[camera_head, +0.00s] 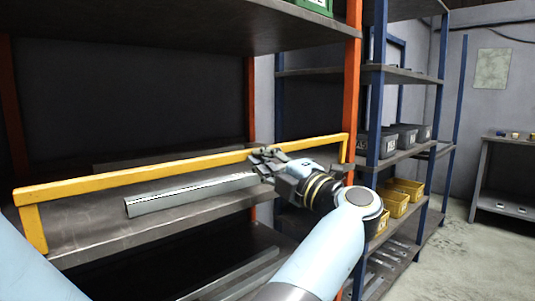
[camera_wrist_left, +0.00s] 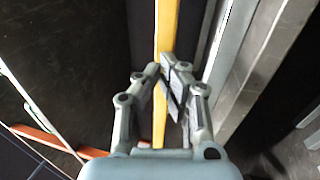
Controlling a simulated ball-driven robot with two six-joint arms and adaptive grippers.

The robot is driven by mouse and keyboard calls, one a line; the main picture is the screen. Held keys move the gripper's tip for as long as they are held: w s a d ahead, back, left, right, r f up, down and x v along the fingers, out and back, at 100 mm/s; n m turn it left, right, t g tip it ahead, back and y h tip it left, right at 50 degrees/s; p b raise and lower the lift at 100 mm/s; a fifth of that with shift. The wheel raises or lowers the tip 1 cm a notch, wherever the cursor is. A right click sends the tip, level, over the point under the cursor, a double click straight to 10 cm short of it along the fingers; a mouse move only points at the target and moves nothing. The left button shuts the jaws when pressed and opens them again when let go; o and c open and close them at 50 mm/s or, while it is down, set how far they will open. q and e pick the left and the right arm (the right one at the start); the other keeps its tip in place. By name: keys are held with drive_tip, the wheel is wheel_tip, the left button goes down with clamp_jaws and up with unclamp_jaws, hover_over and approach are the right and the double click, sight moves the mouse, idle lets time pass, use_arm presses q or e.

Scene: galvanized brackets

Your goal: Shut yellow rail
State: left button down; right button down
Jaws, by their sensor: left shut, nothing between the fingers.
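The yellow rail (camera_head: 140,177) runs along the front of the shelf (camera_head: 90,232), raised above its surface, with a short leg at each end. My left gripper (camera_head: 262,158) is at the right part of the rail and covers a short stretch of it. In the left wrist view, the rail (camera_wrist_left: 166,30) passes behind the fingertips of my left gripper (camera_wrist_left: 167,68). The fingers are shut with nothing between them. I cannot tell whether they touch the rail. My right gripper is in neither view.
A galvanized bracket (camera_head: 190,193) lies on the shelf behind the rail. An orange upright (camera_head: 352,80) stands by the rail's right end. A blue-post rack with grey bins (camera_head: 400,138) and yellow bins (camera_head: 395,203) stands to the right.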

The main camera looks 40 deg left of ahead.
use_arm(q)
drive_tip(key=shift+a+r, duration=0.25)
drive_tip(key=shift+a, duration=0.05)
idle(0.5)
wheel_tip(320, 180, up, 10)
idle(0.5)
drive_tip(key=shift+f, duration=0.15)
